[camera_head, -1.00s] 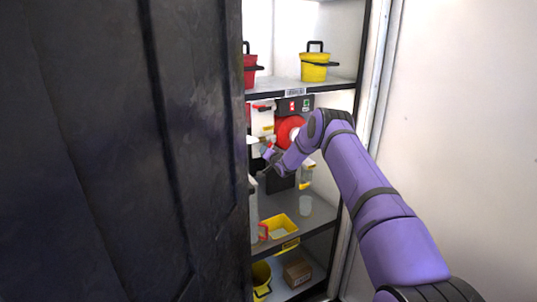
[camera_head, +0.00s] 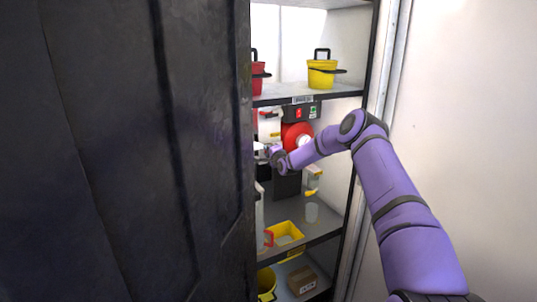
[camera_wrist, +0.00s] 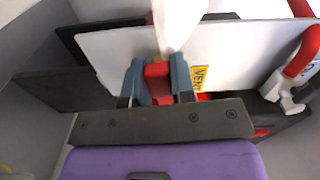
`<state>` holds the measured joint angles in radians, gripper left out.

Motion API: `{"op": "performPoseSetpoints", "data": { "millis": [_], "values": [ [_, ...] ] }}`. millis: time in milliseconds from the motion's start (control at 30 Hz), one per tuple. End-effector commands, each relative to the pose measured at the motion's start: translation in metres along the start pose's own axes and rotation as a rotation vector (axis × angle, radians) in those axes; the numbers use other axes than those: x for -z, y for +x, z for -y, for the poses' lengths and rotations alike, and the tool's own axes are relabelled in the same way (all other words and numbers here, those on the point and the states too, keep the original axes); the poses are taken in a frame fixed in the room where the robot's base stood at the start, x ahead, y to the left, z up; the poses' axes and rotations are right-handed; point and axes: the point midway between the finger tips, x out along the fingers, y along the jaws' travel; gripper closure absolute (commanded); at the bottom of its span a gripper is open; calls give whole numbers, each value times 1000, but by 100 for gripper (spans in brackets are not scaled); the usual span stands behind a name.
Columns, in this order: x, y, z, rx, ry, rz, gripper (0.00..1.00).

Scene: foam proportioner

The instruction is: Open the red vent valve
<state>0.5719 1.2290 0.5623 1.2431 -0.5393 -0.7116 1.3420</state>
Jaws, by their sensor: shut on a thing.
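The red vent valve (camera_wrist: 157,71) shows in the wrist view as a small red piece between my two fingers, beside a yellow label (camera_wrist: 200,77) reading "VENT". My gripper (camera_wrist: 156,80) is shut on this red piece, with a blue-grey finger on each side. A white blurred part rises just behind it and hides some of the valve. In the head view my gripper (camera_head: 270,152) reaches into the shelf, left of a red disc (camera_head: 297,136), and its tip is too small to make out.
A dark door (camera_head: 120,150) covers the left of the head view, close to my gripper. A red handle on a white fitting (camera_wrist: 298,60) is at right in the wrist view. Yellow bucket (camera_head: 322,74) above, yellow tray (camera_head: 287,243) and box (camera_head: 302,280) below.

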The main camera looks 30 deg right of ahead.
Motion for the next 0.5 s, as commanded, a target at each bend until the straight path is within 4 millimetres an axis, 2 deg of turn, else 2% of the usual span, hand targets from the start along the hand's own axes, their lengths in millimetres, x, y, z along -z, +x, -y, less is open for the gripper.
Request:
{"op": "performPoseSetpoints", "data": {
  "millis": [500],
  "values": [
    [0, 0, 3, -1, 59, 0, 100]
  ]
}}
